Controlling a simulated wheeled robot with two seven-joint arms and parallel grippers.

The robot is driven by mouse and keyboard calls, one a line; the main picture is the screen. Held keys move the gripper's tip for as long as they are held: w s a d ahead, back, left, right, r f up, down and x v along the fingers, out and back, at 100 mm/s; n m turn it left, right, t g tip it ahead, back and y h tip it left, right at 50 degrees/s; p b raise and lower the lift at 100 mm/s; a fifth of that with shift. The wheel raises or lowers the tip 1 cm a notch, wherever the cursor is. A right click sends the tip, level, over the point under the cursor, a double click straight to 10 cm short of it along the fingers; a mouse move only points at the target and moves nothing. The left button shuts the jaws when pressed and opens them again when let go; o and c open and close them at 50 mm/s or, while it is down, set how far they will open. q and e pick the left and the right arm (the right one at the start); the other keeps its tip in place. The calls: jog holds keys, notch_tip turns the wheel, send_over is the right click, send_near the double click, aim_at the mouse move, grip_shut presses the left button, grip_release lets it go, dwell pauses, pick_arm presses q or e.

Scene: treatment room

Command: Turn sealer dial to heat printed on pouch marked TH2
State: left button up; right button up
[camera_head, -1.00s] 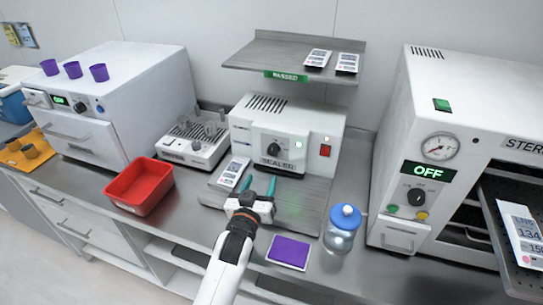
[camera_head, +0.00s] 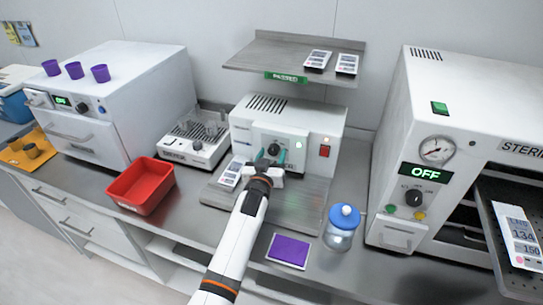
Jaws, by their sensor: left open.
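The white sealer (camera_head: 315,128) stands at the back of the counter under a shelf, with a dark round dial (camera_head: 273,148) on its front panel. My left gripper (camera_head: 271,158) is open, its teal fingers on either side of the dial's lower part; I cannot tell if they touch it. The sealer's name label is hidden behind the gripper. A white pouch (camera_head: 231,173) with print lies on the sealer's tray, left of my gripper. Another pouch (camera_head: 517,235) at the far right shows 134 and 150. The TH2 mark is not readable. My right gripper is not in view.
A red bin (camera_head: 141,186) stands left of the sealer tray. A purple pad (camera_head: 288,251) and a blue-lidded jar (camera_head: 342,227) are in front. The steriliser (camera_head: 415,145) reading OFF stands right. The PASSED shelf (camera_head: 295,58) overhangs the sealer and holds two pouches.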

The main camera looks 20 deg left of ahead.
pick_arm(q)
jog(key=shift+c, duration=0.3)
jog(key=c, duration=0.9)
jog(key=shift+m, duration=0.3)
jog(key=m+b, duration=0.1)
jog(key=m, duration=0.3)
jog(key=shift+f+b, duration=0.15)
jog(key=shift+b, duration=0.15)
jog(key=shift+a+m+t+b, duration=0.1)
jog(key=shift+m+t+b, duration=0.3)
jog(key=shift+m, duration=1.7)
